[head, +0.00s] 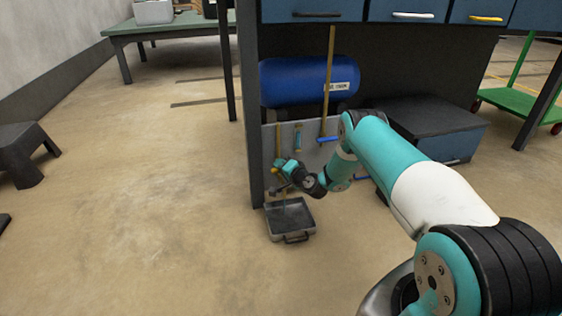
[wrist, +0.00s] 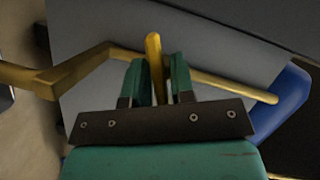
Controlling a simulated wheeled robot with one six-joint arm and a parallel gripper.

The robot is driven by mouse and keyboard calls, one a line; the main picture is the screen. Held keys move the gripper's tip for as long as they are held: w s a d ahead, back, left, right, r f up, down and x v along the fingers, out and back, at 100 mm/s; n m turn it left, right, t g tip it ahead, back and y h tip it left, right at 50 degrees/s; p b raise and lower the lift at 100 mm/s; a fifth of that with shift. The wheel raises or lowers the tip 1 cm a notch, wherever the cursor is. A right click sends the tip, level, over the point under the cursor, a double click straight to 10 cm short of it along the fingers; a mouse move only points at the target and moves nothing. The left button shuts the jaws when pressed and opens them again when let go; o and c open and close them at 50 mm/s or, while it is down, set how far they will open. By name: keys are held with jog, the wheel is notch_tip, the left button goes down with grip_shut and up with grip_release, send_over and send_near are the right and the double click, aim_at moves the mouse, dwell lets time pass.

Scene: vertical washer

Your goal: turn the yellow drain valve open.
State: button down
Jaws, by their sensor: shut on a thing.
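The yellow drain valve lever (wrist: 153,48) shows in the wrist view as a short, rounded yellow bar. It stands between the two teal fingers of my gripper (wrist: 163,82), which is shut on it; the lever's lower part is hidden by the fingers. In the head view my gripper (head: 284,172) is low at the front of the grey panel under the blue tank (head: 295,80). The valve is too small and covered there to make out its angle.
A grey tray (head: 289,216) lies on the floor below my gripper. A yellow pipe (wrist: 90,62) crosses behind the fingers. A blue handle (wrist: 288,95) is at the right. A dark bench post (head: 250,130) stands left of my gripper.

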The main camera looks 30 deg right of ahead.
jog(key=n+g+h+p, duration=0.1)
jog(key=n+p, duration=0.1)
jog(key=n+h+p, duration=0.1)
jog(key=n+p, duration=0.1)
jog(key=shift+r+n+g+p, duration=0.15)
jog(key=shift+n+g+p, duration=0.15)
jog(key=shift+n+g, duration=0.1)
jog(key=shift+n+g+h+p, duration=0.4)
jog(key=shift+n+h+p, duration=0.3)
jog(key=shift+n, duration=0.5)
jog(key=shift+f+n+g+h, duration=0.2)
jog(key=shift+n+g+h, duration=0.1)
jog(key=shift+n+h, duration=0.55)
jog(key=shift+n, duration=0.25)
jog(key=c, duration=1.2)
grip_release()
